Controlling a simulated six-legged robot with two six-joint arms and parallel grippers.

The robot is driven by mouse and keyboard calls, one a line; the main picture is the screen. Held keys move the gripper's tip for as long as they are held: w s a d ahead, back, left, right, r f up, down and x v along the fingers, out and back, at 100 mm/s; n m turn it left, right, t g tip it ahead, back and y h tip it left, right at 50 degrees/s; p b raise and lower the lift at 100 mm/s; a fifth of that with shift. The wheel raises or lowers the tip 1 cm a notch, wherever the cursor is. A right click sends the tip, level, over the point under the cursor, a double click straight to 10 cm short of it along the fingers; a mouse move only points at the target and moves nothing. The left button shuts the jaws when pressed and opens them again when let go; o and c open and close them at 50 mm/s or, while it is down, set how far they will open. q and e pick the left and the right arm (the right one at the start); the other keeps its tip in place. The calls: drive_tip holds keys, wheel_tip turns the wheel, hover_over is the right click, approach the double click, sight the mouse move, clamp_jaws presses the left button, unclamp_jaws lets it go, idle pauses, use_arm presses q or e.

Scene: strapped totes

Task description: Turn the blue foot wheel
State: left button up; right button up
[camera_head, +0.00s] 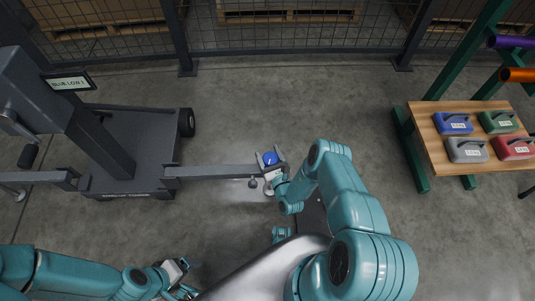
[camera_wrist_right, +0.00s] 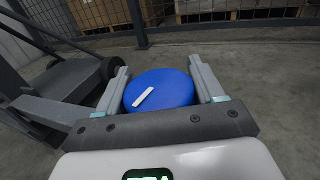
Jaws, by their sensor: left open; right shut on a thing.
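The blue foot wheel (camera_head: 270,158) is a round blue knob with a white mark, at the end of a grey outrigger arm (camera_head: 215,171) of the dark machine. In the right wrist view the blue wheel (camera_wrist_right: 160,90) sits between the two fingers, and its white mark runs slantwise. My right gripper (camera_head: 270,167) is shut on the wheel, with the fingers on either side of it; it also shows in the wrist view (camera_wrist_right: 163,88). My left gripper (camera_head: 185,278) is open and empty at the lower left, low over the floor and away from the wheel.
The dark wheeled machine (camera_head: 122,160) with a "BLUE LOW" sign (camera_head: 69,83) stands at left. A wooden bench (camera_head: 433,141) with several coloured weights stands at right. A mesh fence (camera_head: 290,32) runs along the back. The floor between machine and bench is clear.

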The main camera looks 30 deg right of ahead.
drive_tip(key=shift+d+m+h, duration=0.1)
drive_tip(key=shift+m+h, duration=0.5)
drive_tip(key=shift+h, duration=0.2)
drive_tip(key=o, duration=1)
drive_tip(key=shift+c, duration=0.2)
